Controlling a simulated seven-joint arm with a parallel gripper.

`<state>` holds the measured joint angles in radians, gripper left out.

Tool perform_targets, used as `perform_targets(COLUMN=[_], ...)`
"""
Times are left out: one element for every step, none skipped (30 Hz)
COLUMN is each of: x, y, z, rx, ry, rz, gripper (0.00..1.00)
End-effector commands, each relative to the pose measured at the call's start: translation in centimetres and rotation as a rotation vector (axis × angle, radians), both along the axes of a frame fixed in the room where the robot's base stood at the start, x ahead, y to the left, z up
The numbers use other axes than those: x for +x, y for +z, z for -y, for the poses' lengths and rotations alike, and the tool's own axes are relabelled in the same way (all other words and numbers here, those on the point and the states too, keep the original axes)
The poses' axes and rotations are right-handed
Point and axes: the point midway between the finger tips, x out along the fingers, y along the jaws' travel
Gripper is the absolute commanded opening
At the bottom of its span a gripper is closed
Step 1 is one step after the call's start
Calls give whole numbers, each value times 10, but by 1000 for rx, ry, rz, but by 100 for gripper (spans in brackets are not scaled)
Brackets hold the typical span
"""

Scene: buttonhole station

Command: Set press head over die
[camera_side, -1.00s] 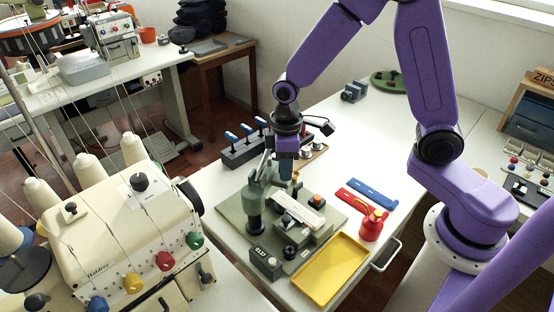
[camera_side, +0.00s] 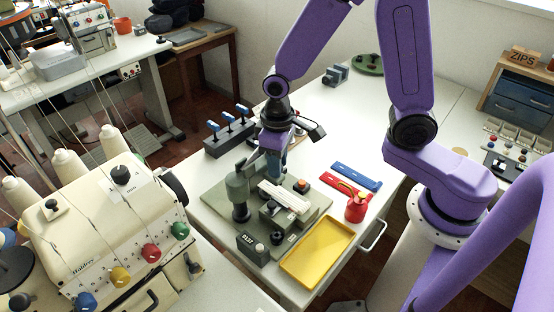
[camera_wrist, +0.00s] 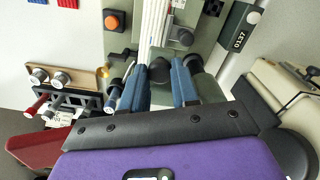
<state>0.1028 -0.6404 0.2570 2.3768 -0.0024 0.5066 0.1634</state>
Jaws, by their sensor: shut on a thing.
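The press stands on a grey-green base plate (camera_side: 213,196). Its grey-green column (camera_side: 238,190) is at the plate's left, and the upper arm reaches right toward my gripper. My gripper (camera_side: 275,172) points down above the back of the plate. In the wrist view its blue fingers (camera_wrist: 160,84) are shut around a dark rounded part, apparently the press head (camera_wrist: 159,68), mostly hidden by them. The press column's green cylinder (camera_wrist: 208,86) is just right of the fingers. A white strip (camera_side: 284,196) lies across the block in front. I cannot make out the die.
A yellow tray (camera_side: 317,254), a red canister (camera_side: 356,208), and red (camera_side: 345,188) and blue (camera_side: 357,176) strips lie right of the plate. A dark rack with blue-topped levers (camera_side: 230,136) stands behind. A grey box marked 0137 (camera_side: 252,246) is at the front.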

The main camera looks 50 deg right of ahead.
Motion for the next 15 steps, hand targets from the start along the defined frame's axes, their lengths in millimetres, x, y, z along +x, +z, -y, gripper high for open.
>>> perform_targets(x=[0, 0, 0, 0, 0, -1, -1, -1, -1, -1, -1, -1, -1, -1, -1], y=[1, 1, 1, 1, 1, 1, 1, 1, 1, 1, 1, 1, 0, 0, 0], z=[-1, -1, -1, -1, -2, -2, -2, -2, -2, -2, -2, -1, -1, -1, -1], rx=[2, 2, 2, 2, 2, 2, 2, 2, 2, 2, 1, 1, 1, 1, 1], ry=[-3, -3, -3, -3, -3, -2, -2, -2, -1, -1, 0, 0, 0, 0, 0], rz=[0, 0, 0, 0, 0, -1, -1, -1, -1, -1, -2, -2, -2, -2, -2], gripper=[0, 0, 0, 0, 0, 0, 0, 39, 52, 55, 55, 55, 55, 55, 55])
